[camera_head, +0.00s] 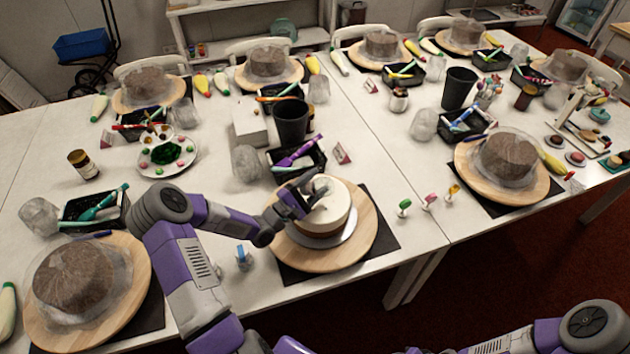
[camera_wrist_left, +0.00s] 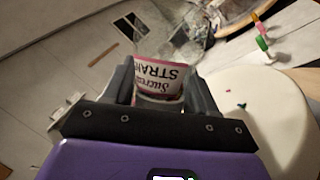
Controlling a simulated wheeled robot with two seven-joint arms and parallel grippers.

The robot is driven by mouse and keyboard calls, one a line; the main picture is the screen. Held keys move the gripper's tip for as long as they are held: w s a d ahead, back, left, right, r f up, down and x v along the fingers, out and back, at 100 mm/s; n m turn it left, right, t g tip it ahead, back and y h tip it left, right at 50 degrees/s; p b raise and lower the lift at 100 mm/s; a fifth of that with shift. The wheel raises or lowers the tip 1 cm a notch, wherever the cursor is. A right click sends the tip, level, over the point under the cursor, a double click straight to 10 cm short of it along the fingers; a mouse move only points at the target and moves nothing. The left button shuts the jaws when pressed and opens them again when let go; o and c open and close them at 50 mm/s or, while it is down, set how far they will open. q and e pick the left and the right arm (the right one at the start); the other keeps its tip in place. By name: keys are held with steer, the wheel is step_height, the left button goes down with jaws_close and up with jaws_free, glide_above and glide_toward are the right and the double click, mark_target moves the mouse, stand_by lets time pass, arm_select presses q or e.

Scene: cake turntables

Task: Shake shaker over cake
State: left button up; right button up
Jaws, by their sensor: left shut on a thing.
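The cake (camera_head: 332,212), white on top with a brown lower part, stands on a silver board on a round wooden turntable (camera_head: 365,238) in the head view. Its white top also shows at the right of the left wrist view (camera_wrist_left: 262,118). My left gripper (camera_head: 305,197) is over the cake's left side in the head view. In the left wrist view it is shut on the shaker (camera_wrist_left: 160,78), a small jar with a white and pink label. The gripper largely hides the shaker in the head view, so its tilt is unclear. My right gripper is out of view.
A black tray (camera_head: 290,169) with a purple tool stands behind the cake, near a black cup (camera_head: 291,121). A wrapped brown cake (camera_head: 75,280) sits front left; another (camera_head: 508,157) sits right.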

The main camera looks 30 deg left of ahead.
arm_select(q)
steer(key=shift+s+d+f+m, duration=0.1)
steer(key=shift+s+d+m, duration=0.45)
steer(key=shift+m, duration=0.35)
steer(key=shift+w+a+b, duration=0.3)
steer(key=shift+w, duration=0.65)
steer(key=shift+w+a+b, duration=0.3)
steer(key=shift+w, duration=0.6)
steer(key=shift+w+a+b, duration=0.3)
steer(key=shift+w, duration=0.65)
steer(key=shift+a+n, duration=0.1)
steer(key=shift+n, duration=0.5)
steer(key=shift+d+r+p, duration=0.3)
steer(key=shift+r+p, duration=0.05)
steer(key=shift+a+f+b, duration=0.3)
steer(key=shift+f+b, duration=0.05)
steer(key=shift+b, duration=0.05)
steer(key=shift+a+r+n, duration=0.1)
steer(key=shift+r+n, duration=0.05)
steer(key=shift+n, duration=0.45)
